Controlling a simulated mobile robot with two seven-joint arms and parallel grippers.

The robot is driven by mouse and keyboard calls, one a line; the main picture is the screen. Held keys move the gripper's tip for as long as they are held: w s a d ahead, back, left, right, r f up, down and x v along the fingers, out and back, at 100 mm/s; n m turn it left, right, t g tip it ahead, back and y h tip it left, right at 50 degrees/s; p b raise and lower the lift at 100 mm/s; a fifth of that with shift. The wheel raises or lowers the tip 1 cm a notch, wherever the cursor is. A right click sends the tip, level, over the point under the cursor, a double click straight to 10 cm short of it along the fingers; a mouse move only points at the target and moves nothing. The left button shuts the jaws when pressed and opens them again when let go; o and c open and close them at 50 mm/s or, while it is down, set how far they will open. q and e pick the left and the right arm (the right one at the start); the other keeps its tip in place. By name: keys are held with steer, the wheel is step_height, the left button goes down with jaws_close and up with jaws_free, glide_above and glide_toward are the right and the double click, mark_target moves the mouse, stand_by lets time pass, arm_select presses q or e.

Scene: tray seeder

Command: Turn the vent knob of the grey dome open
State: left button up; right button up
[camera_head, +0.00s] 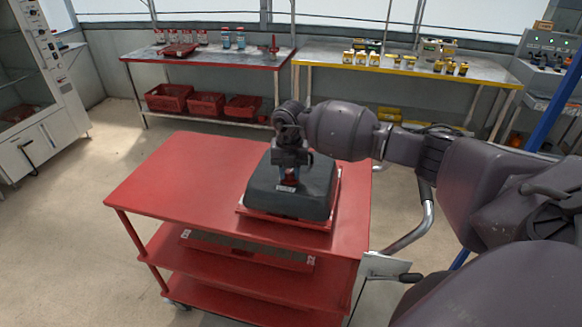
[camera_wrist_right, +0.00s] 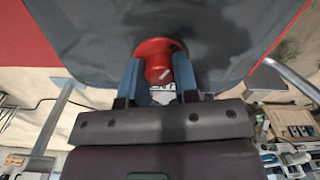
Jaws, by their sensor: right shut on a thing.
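The grey dome (camera_head: 312,195) sits on a red tray (camera_head: 283,219) on top of the red cart. Its red vent knob (camera_wrist_right: 158,58) shows in the right wrist view, with a white mark on it. My right gripper (camera_wrist_right: 160,80) is shut on the knob, with one blue finger on each side of it. In the head view the right gripper (camera_head: 289,172) is over the dome's top and hides much of the knob. My left gripper is in neither view.
The red cart (camera_head: 175,185) has a clear top to the left of the dome. A red tray (camera_head: 247,250) lies on its middle shelf.

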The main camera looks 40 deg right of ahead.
steer(key=m+p, duration=0.2)
steer(key=m, duration=0.1)
steer(key=shift+r+m, duration=0.2)
steer(key=shift+m, duration=0.1)
steer(key=m+p, duration=0.2)
steer(key=m, duration=0.1)
steer(key=shift+m, duration=0.3)
steer(key=m+p, duration=0.2)
steer(key=m, duration=0.1)
steer(key=shift+f+m, duration=0.15)
steer(key=shift+m, duration=0.15)
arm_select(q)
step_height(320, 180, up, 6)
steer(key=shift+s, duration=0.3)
arm_select(e)
steer(key=shift+m, duration=0.3)
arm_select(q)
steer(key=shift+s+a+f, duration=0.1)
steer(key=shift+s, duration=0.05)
arm_select(e)
steer(key=shift+m, duration=0.3)
steer(key=o, duration=0.9)
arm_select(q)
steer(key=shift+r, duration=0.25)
